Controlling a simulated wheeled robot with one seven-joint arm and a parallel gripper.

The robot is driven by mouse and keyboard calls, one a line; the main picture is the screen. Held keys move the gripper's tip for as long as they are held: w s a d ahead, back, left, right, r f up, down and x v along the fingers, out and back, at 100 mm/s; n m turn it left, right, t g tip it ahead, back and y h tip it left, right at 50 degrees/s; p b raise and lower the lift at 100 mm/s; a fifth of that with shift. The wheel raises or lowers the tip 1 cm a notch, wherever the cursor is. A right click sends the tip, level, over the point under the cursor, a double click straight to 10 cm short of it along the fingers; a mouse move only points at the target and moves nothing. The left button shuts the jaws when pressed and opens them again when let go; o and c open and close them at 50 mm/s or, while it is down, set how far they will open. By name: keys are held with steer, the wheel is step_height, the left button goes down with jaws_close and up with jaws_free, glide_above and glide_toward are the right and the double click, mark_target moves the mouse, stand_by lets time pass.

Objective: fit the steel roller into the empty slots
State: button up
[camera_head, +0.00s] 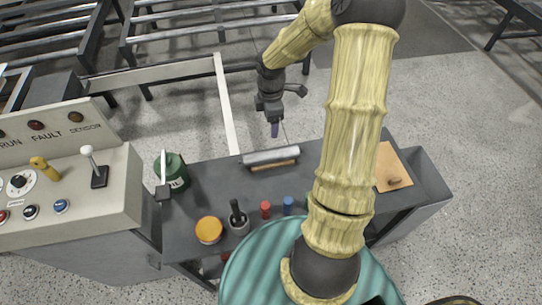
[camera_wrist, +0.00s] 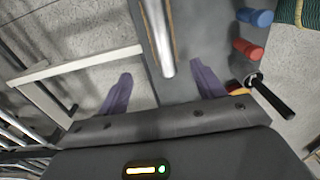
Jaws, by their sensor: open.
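The steel roller (camera_head: 271,156) lies on the dark bench near its far edge, with a brown wooden strip along its near side. In the wrist view the roller (camera_wrist: 158,38) runs up the picture, its near end between the two purple fingers. My gripper (camera_head: 274,129) is above and just beyond the roller, pointing down. In the wrist view my gripper (camera_wrist: 163,86) is open, its fingers spread apart with nothing held. A conveyor frame (camera_head: 150,76) with pale rails stands beyond the bench. I cannot make out the empty slots.
A control panel (camera_head: 68,172) stands left. A tan board (camera_head: 391,168) lies right.

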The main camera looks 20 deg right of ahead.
mark_target(271, 152)
step_height(271, 152, down, 12)
steer(key=shift+f+b, duration=0.1)
steer(key=shift+b, duration=0.2)
stand_by(0.3)
step_height(271, 152, down, 5)
steer(key=shift+s+f, duration=0.1)
steer(key=shift+c, duration=0.5)
steer(key=c, duration=1.2)
step_height(271, 152, up, 10)
steer(key=shift+r+p, duration=0.1)
steer(key=shift+p, duration=0.2)
steer(key=shift+c, duration=0.2)
